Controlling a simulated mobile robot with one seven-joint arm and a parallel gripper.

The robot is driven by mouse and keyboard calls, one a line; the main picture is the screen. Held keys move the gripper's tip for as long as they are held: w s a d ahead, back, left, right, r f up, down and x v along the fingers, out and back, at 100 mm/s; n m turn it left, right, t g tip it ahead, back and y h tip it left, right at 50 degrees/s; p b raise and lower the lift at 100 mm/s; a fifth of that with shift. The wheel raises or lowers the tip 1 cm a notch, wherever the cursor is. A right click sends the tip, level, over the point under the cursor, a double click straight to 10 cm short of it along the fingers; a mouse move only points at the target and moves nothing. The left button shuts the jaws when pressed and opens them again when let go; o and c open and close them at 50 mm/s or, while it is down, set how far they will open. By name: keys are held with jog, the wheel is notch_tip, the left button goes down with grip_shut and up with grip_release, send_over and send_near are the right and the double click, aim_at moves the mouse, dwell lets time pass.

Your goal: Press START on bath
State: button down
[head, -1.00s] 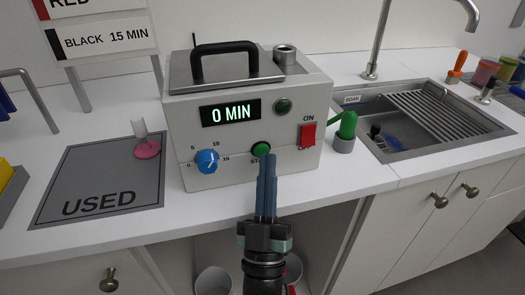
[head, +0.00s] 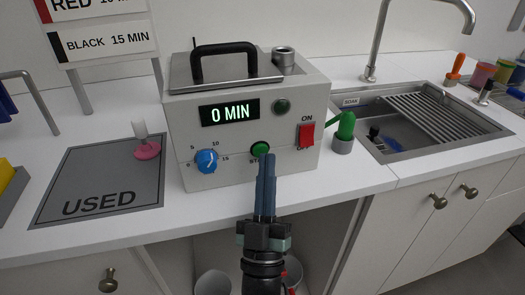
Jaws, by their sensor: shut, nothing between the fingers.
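The bath (head: 232,178) is a light grey box with a black-handled lid on the white counter. Its display (head: 230,112) reads 0 MIN. The green START button (head: 260,150) is low on the front face, its label partly hidden by my fingers. A blue dial (head: 207,161) is to its left, with marks around it. A red switch (head: 306,134) on the right is marked ON above. A dark green lamp (head: 282,106) looks unlit. My gripper (head: 266,158) is shut and empty, fingertips just below and right of the button; I cannot tell whether they touch it.
A grey USED mat (head: 85,205) with a pink-based white item (head: 147,147) lies left. A green object in a grey cup (head: 343,145) stands right of the bath, beside the sink (head: 400,148). A sign (head: 104,42) stands back left. Bowls sit under the counter.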

jog(key=shift+w+a+r+n+y, duration=0.2)
jog(key=shift+w+a+n+y, duration=0.1)
jog(key=shift+a+y, duration=0.15)
jog(key=shift+s, duration=0.1)
dwell(0.4)
jog(key=shift+s+d+f+p, duration=0.25)
jog(key=shift+s+f+p, duration=0.1)
jog(key=shift+s, duration=0.25)
jog(key=shift+s+d+h, duration=0.15)
jog(key=shift+s+d, duration=0.2)
jog(key=shift+s, duration=0.4)
jog(key=shift+s+d+h, duration=0.1)
jog(key=shift+s+d, duration=0.2)
jog(key=shift+s, duration=0.45)
